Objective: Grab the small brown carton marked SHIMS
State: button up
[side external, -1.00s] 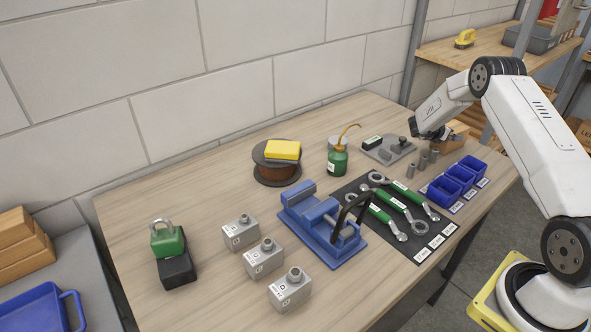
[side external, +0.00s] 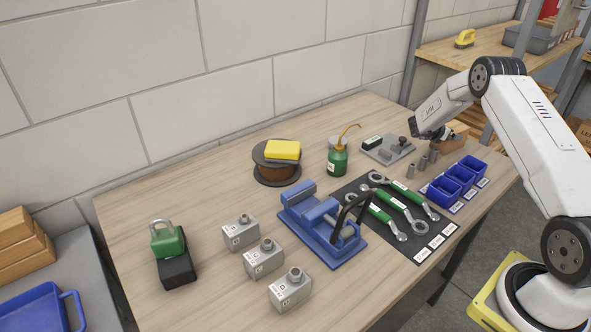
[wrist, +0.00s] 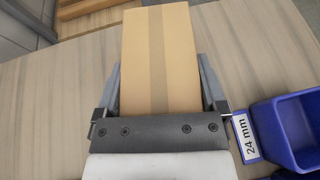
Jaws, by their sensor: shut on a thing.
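No SHIMS marking shows on the face I see. In the side external view the carton (side external: 455,133) is partly hidden behind my gripper (side external: 428,132) at the back right of the workbench. I cannot tell whether the carton touches the bench top.
Blue bins (side external: 447,190) stand close by, one labelled 24 mm in the wrist view. Several grey cylinders (side external: 423,163) and a grey plate (side external: 388,150) are near my gripper. A green oil can (side external: 338,160) stands further left. The bench's left part has bare room.

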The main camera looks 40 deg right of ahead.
jog(key=shift+r, duration=0.2)
jog(key=shift+r, duration=0.85)
jog(key=s+a+r, duration=0.9)
jog(key=s+r, duration=0.1)
jog(key=r, duration=0.1)
jog(key=shift+s+a, duration=0.2)
jog(key=shift+s, duration=0.05)
